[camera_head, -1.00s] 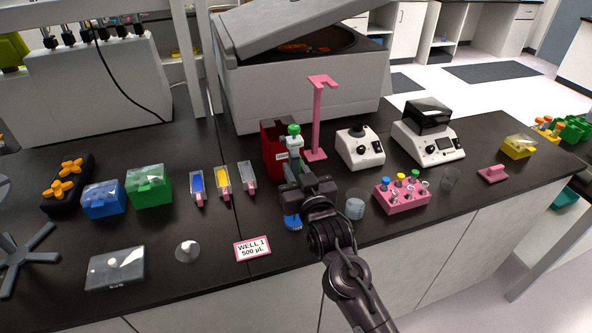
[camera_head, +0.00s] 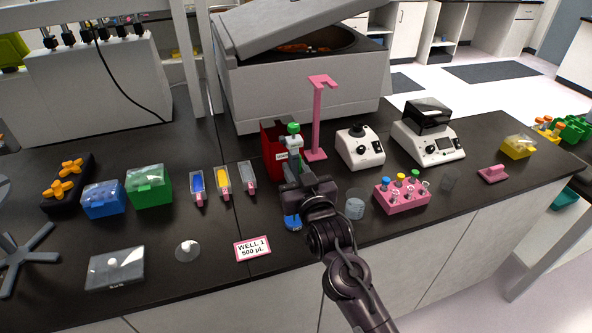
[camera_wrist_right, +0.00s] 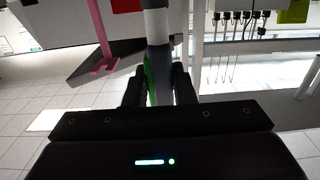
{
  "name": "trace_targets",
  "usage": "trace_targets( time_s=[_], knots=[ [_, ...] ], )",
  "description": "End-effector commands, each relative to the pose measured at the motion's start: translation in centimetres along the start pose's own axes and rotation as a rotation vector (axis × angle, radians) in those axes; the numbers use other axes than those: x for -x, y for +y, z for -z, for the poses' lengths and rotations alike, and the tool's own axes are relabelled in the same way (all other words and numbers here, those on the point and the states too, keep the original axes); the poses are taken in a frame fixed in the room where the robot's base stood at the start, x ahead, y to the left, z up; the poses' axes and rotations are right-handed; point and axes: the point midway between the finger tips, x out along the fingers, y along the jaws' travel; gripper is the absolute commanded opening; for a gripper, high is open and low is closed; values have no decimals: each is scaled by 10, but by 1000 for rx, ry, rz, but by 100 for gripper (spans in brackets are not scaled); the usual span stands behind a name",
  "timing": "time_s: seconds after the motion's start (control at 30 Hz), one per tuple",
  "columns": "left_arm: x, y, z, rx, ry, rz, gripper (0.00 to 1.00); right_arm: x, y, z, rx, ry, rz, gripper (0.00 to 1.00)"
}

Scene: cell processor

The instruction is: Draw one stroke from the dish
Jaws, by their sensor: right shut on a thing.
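My right gripper (camera_head: 306,190) is shut on an upright pipette (camera_head: 294,148) with a green top, above the bench near its front middle. In the right wrist view the pipette body (camera_wrist_right: 157,52) runs up between the two fingers (camera_wrist_right: 158,92). A small clear round dish (camera_head: 187,250) lies on the bench at the front left, well apart from the pipette. I cannot tell whether it holds liquid. My left gripper is not in view.
A card reading WELL 1, 500 µL (camera_head: 252,249) stands right of the dish, and a clear-lidded plate (camera_head: 115,268) lies left of it. A red bin (camera_head: 270,150), pink stand (camera_head: 316,120), clear beaker (camera_head: 356,205) and pink tube rack (camera_head: 403,197) surround my right gripper.

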Motion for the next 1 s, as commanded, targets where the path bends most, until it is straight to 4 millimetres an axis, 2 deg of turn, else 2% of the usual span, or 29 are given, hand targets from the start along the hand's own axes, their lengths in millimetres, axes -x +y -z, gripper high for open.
trace_targets(
  time_s=[0.17,0.5,0.6,1.0],
  knots=[
    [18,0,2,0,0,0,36,0,0,21,0,2,0,16],
    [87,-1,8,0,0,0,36,0,0,100,0,2,0,16],
    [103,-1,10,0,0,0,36,0,0,118,0,1,0,16],
    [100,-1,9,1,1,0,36,0,2,117,1,1,-3,16]
  ],
)
